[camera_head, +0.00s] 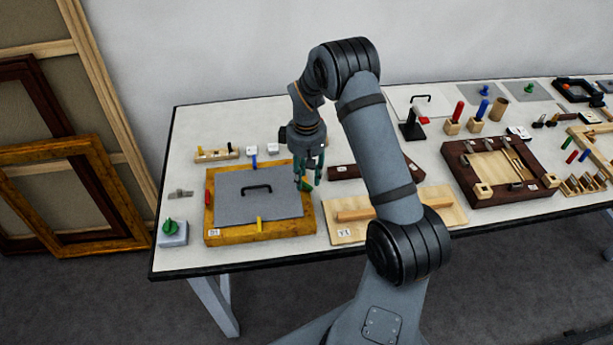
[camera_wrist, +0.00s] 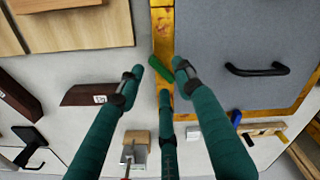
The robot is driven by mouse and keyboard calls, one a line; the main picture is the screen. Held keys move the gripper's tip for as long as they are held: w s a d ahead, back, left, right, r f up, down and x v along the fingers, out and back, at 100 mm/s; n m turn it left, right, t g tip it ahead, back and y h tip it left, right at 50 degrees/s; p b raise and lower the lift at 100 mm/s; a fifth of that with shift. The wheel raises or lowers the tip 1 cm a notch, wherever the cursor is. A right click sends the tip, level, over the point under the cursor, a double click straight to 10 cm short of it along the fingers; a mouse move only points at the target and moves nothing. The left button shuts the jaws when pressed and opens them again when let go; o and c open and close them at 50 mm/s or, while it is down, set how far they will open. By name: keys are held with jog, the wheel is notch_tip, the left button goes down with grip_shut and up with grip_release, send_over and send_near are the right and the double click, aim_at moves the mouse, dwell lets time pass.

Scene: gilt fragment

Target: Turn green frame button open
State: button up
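The gilt frame (camera_head: 222,238) lies on the table with a grey panel (camera_head: 232,208) and a black handle (camera_head: 257,188) in it. The green frame button (camera_head: 306,187) is on the frame's right side. In the wrist view the green button (camera_wrist: 190,71) appears near the fingertips, reaching over the panel edge; a finger hides part of it. My gripper (camera_head: 308,180) points down just above the button. In the wrist view my gripper (camera_wrist: 160,76) has its fingers spread around the button. Contact cannot be told.
Red (camera_head: 208,198), blue (camera_head: 254,162) and yellow (camera_head: 259,225) buttons sit on the other frame sides. A wooden panel (camera_head: 345,230) lies to the right. A dark wood bar (camera_head: 343,172) is behind it. A green knob box (camera_head: 172,232) stands at the left.

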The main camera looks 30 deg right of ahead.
jog(key=shift+f, duration=0.75)
jog(key=c, duration=0.3)
grip_shut()
